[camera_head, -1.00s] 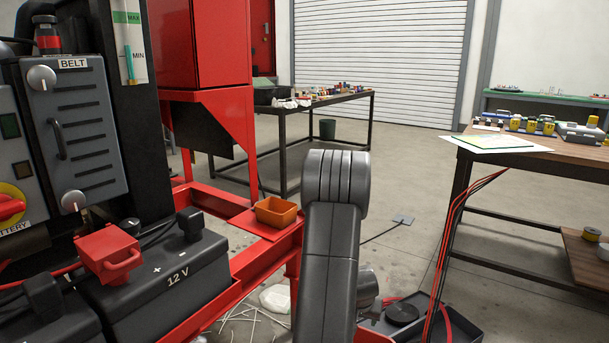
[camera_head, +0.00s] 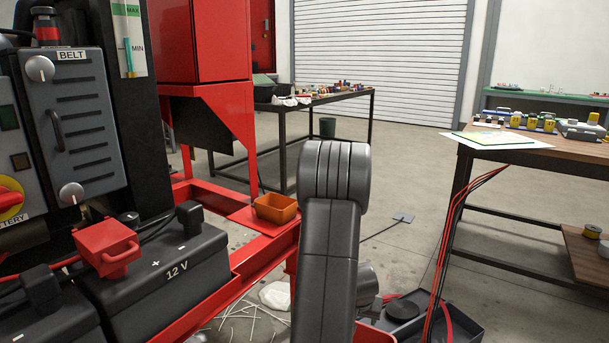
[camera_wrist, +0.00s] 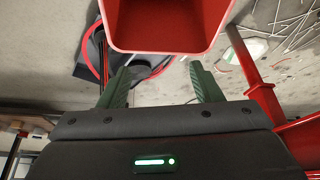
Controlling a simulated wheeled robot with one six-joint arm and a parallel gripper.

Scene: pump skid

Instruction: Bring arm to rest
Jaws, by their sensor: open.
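My gripper (camera_wrist: 162,86) shows in the wrist view with two green fingers set well apart. It is open, with nothing between the fingertips. A red box-shaped part (camera_wrist: 165,44) fills the top middle of that view, just beyond the fingers; I cannot tell what it belongs to. In the head view my grey arm (camera_head: 332,225) is raised in front of the red skid frame (camera_head: 262,258), and my gripper is hidden there.
The 12 V battery (camera_head: 165,268) with its red terminal cover (camera_head: 106,248) is at the lower left. An orange bin (camera_head: 277,208) sits on the skid. A wooden workbench (camera_head: 545,150) stands at the right. Red cables (camera_head: 446,235) hang beside it.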

